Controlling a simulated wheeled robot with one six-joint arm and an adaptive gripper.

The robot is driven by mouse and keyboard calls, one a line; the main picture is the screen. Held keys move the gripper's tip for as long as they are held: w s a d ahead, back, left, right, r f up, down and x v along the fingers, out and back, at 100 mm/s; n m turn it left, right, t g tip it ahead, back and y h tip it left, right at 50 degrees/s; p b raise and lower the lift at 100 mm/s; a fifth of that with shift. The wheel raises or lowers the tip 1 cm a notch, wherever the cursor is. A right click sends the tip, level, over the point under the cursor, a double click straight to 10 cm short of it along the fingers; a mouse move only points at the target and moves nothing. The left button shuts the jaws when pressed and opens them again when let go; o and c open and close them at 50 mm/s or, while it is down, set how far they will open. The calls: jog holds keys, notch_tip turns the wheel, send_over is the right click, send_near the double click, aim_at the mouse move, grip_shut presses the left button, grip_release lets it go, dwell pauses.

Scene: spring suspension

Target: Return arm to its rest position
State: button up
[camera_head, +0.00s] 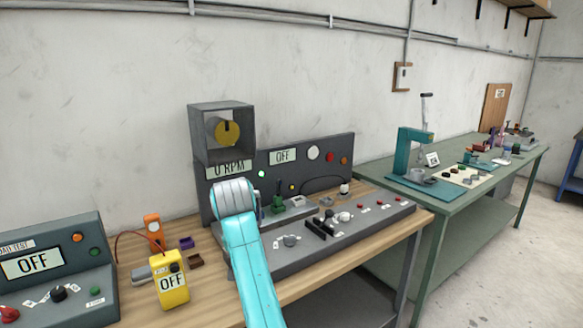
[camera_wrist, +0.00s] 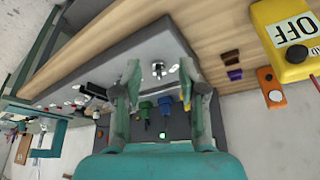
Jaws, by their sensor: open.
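My arm (camera_head: 253,275) reaches up from the bottom of the head view over the front of the wooden bench, in front of the grey control panel (camera_head: 370,219). Its end hides my gripper's fingers there. In the wrist view my gripper (camera_wrist: 160,78) shows two fingers spread apart with nothing between them. The grey panel also shows below them in the wrist view (camera_wrist: 140,50). A small silver knob (camera_wrist: 158,68) on the panel appears between the fingertips. I see no clear contact.
A yellow meter (camera_head: 171,286) reading OFF, an orange tool (camera_head: 154,231) and small dark blocks stand left of my arm. A grey OFF console (camera_head: 55,270) is at far left. A boxed motor (camera_head: 222,132) rises behind my arm. A green table (camera_head: 470,200) stands right.

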jog(key=s+d+f+t, duration=0.1)
jog(key=s+d+f, duration=0.15)
jog(key=f, duration=0.55)
jog(key=s+d+f, duration=0.1)
jog(key=d+f, duration=0.3)
jog(key=f, duration=0.3)
jog(key=s+d+f+t, duration=0.1)
jog(key=s+d+f, duration=0.15)
jog(key=f, duration=0.55)
jog(key=s+d+f+t+y, duration=0.1)
jog(key=s+d+f, duration=0.4)
jog(key=s+f, duration=0.25)
jog(key=s+d+f+t, duration=0.2)
jog(key=s+d+f, duration=0.4)
jog(key=s, duration=0.2)
jog(key=s+d+r+t, duration=0.1)
jog(key=s+d, duration=0.2)
jog(key=s, duration=0.7)
jog(key=s+d+r+t, duration=0.1)
jog(key=s+d, duration=0.3)
jog(key=s, duration=0.6)
jog(key=s+d+r+t+h, duration=0.1)
jog(key=s+d+r+t, duration=0.2)
jog(key=s+r, duration=1.3)
jog(key=shift+s+r+m, duration=0.3)
jog(key=shift+s, duration=0.45)
